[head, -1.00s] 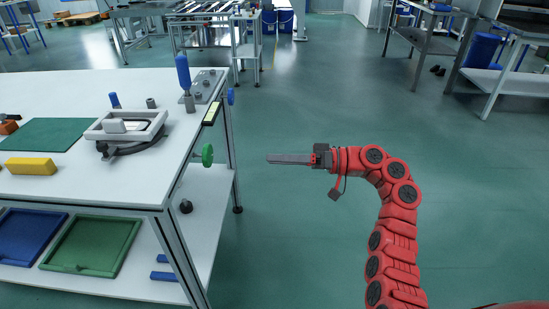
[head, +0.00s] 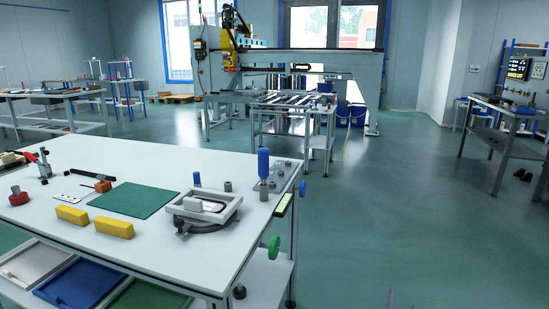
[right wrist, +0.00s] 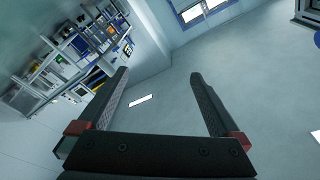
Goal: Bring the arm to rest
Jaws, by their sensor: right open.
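My right gripper (right wrist: 159,76) is open in the right wrist view, with its two dark fingers apart and nothing between them. Behind the fingers are only the floor, a wall and distant furniture. The rest of my right arm is out of that view. My left arm and gripper are not in view.
The bench carries yellow blocks (head: 114,228), a green mat (head: 134,199), a grey fixture (head: 204,206) and a blue-handled lever (head: 263,161). The floor (head: 400,200) on the right is clear.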

